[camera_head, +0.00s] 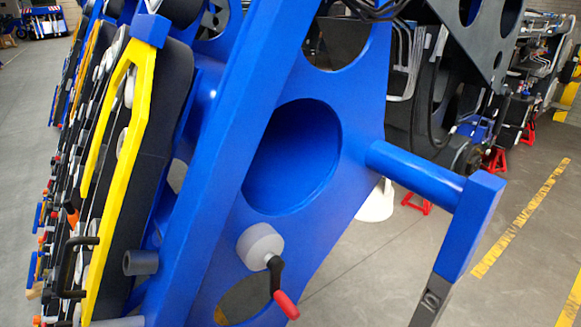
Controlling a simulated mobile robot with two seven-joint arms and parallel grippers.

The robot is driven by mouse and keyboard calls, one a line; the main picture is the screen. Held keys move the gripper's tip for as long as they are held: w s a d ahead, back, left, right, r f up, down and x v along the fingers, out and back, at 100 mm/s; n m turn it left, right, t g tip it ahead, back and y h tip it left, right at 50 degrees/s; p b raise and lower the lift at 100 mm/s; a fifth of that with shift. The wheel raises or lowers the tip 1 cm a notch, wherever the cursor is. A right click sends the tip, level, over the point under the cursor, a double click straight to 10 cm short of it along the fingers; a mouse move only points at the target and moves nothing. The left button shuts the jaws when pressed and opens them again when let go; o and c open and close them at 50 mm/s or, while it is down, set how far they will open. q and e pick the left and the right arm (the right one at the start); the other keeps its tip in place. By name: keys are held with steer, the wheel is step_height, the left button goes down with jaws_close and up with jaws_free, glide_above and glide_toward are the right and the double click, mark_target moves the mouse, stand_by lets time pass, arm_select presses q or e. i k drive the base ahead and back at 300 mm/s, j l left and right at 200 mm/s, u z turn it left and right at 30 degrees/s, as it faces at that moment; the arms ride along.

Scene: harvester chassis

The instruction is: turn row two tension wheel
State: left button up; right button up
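A grey round wheel hub (260,246) sits on the face of the blue chassis plate (345,185), low in the middle of the view. A black crank arm (275,275) hangs from it and ends in a red handle (287,305) that points down and to the right. It looks like a tension wheel; no label shows which row it belongs to. Further row units with black, yellow and orange parts stand in a line at the left. Neither of my grippers is in view, and nothing visible touches the crank.
A blue bar (415,175) juts out to the right of the plate and ends in a blue-and-dark arm (470,225). A yellow guard (120,165) and a black bent handle (75,267) are at the left. Open grey floor (480,300) lies at the lower right.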

mark_target(46, 295)
steer(key=u, duration=1.75)
steer(key=k, duration=0.35)
steer(key=k+z, duration=0.1)
steer(key=z, duration=0.25)
steer(key=k+z, duration=0.1)
steer(key=z, duration=0.25)
steer(key=k+l+z, duration=0.1)
steer(key=z, duration=0.3)
steer(key=j+z, duration=0.3)
steer(key=z, duration=0.15)
steer(key=j+z, duration=0.35)
steer(key=z, duration=0.15)
steer(key=k+j, duration=0.15)
steer(key=j, duration=0.3)
steer(key=k+j, duration=0.1)
steer(key=j, duration=0.3)
steer(key=k+j, duration=0.15)
steer(key=j, duration=0.3)
steer(key=k+j, duration=0.15)
steer(key=j, duration=0.25)
steer(key=k+j, duration=0.1)
steer(key=j, duration=0.35)
